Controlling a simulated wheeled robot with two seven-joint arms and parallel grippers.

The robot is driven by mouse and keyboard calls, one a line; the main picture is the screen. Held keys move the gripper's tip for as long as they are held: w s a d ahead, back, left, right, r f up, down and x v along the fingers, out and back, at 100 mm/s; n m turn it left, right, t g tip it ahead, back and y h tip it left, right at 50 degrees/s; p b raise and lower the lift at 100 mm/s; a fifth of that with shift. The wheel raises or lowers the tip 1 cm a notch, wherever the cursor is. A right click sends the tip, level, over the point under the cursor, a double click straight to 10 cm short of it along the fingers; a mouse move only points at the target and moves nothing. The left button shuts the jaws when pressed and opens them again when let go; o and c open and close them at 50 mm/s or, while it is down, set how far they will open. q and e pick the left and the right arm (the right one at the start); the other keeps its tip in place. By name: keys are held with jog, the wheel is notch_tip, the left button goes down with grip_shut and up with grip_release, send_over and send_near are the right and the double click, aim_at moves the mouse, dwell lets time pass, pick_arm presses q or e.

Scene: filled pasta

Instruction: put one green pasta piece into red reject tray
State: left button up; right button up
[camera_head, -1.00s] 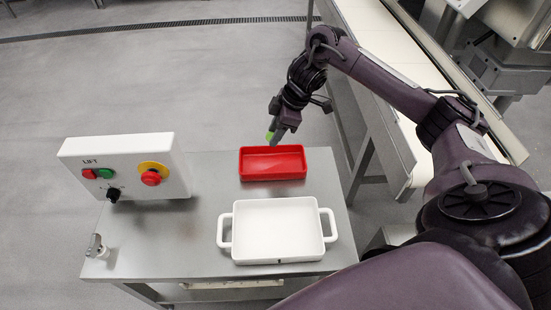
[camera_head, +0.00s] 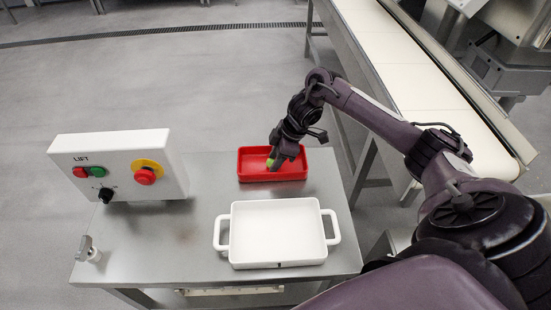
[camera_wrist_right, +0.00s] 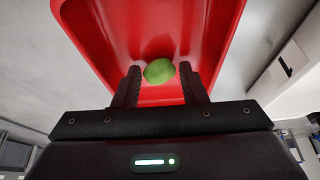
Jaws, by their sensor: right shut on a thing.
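The red reject tray (camera_head: 246,167) sits at the back of the steel table, and it fills the upper part of the right wrist view (camera_wrist_right: 120,30). My right gripper (camera_head: 275,164) points down over the tray, its fingertips low within the tray's outline. In the right wrist view its two fingers (camera_wrist_right: 159,84) are closed on the green pasta piece (camera_wrist_right: 159,71), which is held between the tips. The green piece also shows as a small patch at the fingertips in the head view (camera_head: 269,163). Whether it touches the tray floor I cannot tell. My left gripper is not in view.
An empty white dish (camera_head: 277,233) with two handles stands in front of the red tray. A control box marked LIFT (camera_head: 120,167) with coloured buttons stands at the left. A white conveyor belt (camera_head: 405,70) runs along the right. The steel table (camera_head: 165,250) is bare between them.

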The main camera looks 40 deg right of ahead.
jog(key=o, duration=0.7)
jog(key=shift+f, duration=0.1)
jog(key=shift+c, duration=0.2)
jog(key=shift+r, duration=0.25)
pick_arm(q)
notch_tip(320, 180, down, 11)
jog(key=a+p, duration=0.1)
jog(key=p, duration=0.2)
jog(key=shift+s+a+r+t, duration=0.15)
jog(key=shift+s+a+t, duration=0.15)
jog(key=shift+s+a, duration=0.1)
pick_arm(e)
jog(key=v, duration=1.1)
jog(key=shift+r, duration=0.4)
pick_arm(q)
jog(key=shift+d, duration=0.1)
pick_arm(e)
jog(key=shift+s, duration=0.15)
